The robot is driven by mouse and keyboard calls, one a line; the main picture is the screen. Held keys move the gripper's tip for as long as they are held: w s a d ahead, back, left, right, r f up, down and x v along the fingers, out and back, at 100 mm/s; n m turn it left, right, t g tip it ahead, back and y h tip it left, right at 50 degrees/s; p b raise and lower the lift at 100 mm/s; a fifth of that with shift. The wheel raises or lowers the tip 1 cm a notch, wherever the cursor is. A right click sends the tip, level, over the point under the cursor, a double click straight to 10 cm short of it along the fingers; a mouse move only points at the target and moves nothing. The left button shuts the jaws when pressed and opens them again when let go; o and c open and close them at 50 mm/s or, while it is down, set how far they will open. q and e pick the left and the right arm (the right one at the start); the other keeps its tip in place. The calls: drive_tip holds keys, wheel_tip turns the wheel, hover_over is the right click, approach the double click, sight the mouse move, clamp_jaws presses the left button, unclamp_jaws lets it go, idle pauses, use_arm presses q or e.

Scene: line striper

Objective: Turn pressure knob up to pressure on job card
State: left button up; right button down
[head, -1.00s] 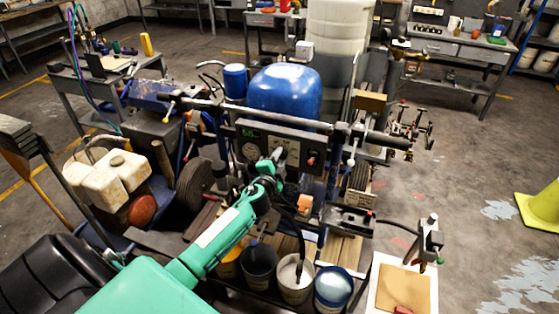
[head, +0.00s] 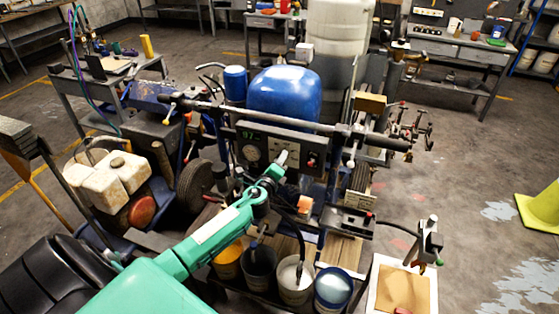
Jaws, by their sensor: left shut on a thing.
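The dark control panel (head: 295,142) on the line striper faces me, with a green lit display (head: 251,135), a round gauge (head: 252,154) and a small red control at its right. My left gripper (head: 282,159) is in front of the panel's middle. It is shut on what seems to be the pressure knob, which its fingers mostly hide. The display is too small to read surely. A tan board (head: 403,287) in a white frame lies at the lower right; I cannot tell whether it is the job card. My right gripper is out of view.
A blue tank (head: 285,92) stands behind the panel, and a dark bar (head: 330,123) crosses above it. Several paint buckets (head: 295,280) stand below my left forearm. A yellow cone (head: 541,208) is at the right edge. Open floor lies at the right.

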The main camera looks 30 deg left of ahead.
use_arm(q)
drive_tip(key=shift+m, duration=0.8)
drive_tip(key=shift+f, duration=0.1)
drive_tip(key=o, duration=1)
drive_tip(key=shift+s, duration=0.15)
drive_tip(key=shift+b+v, duration=1.7)
drive_tip(key=shift+v, duration=5.1)
